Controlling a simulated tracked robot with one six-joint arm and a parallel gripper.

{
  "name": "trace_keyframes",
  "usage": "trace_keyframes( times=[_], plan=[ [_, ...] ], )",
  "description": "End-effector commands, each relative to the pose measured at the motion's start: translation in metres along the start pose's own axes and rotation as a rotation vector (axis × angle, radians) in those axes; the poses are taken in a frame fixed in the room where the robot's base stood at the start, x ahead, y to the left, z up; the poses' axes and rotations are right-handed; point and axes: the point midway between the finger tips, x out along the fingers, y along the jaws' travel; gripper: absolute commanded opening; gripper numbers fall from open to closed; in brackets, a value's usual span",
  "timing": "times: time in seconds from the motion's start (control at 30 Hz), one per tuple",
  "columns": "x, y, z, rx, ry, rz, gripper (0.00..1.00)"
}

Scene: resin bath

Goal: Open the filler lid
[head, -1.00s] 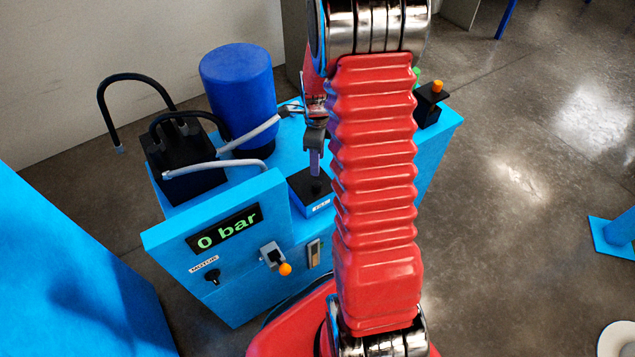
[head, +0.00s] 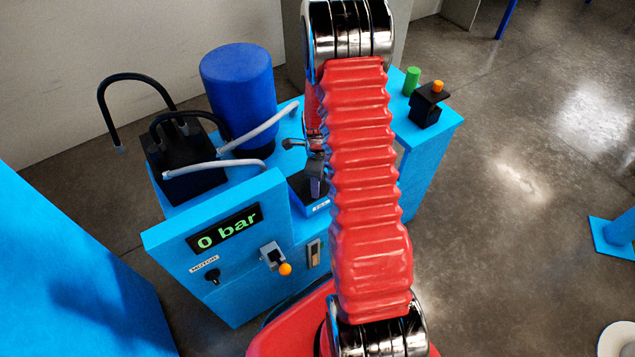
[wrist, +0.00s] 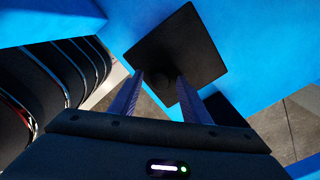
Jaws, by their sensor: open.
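The filler lid (wrist: 190,45) is a dark square plate on a blue surface in the wrist view, with a round dark knob (wrist: 165,83) near its lower edge. In the head view its dark top (head: 298,184) shows only in part, left of my red arm. My gripper (wrist: 160,78) is open and empty. Its two fingers point at the lid, with the knob appearing between the tips. I cannot tell whether they touch it. The lid looks shut and flat. In the head view my gripper (head: 315,187) is mostly hidden behind my arm.
A blue drum (head: 238,95) and a black unit (head: 185,165) with grey hoses stand left of the lid. The front panel (head: 225,228) reads 0 bar and carries an orange-tipped lever (head: 284,269). A green cylinder (head: 411,80) and black box (head: 427,107) stand at the right.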

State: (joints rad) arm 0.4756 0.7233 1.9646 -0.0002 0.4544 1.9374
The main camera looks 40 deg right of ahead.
Motion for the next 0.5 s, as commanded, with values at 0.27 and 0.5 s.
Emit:
trace_keyframes(
  times=[0.27, 0.5],
  plan=[
    [0.0006, -0.0004, -0.0001, 0.0, 0.0, -0.001, 0.43],
    [0.0005, -0.0005, -0.0002, 0.001, 0.0, -0.001, 0.26]
  ],
)
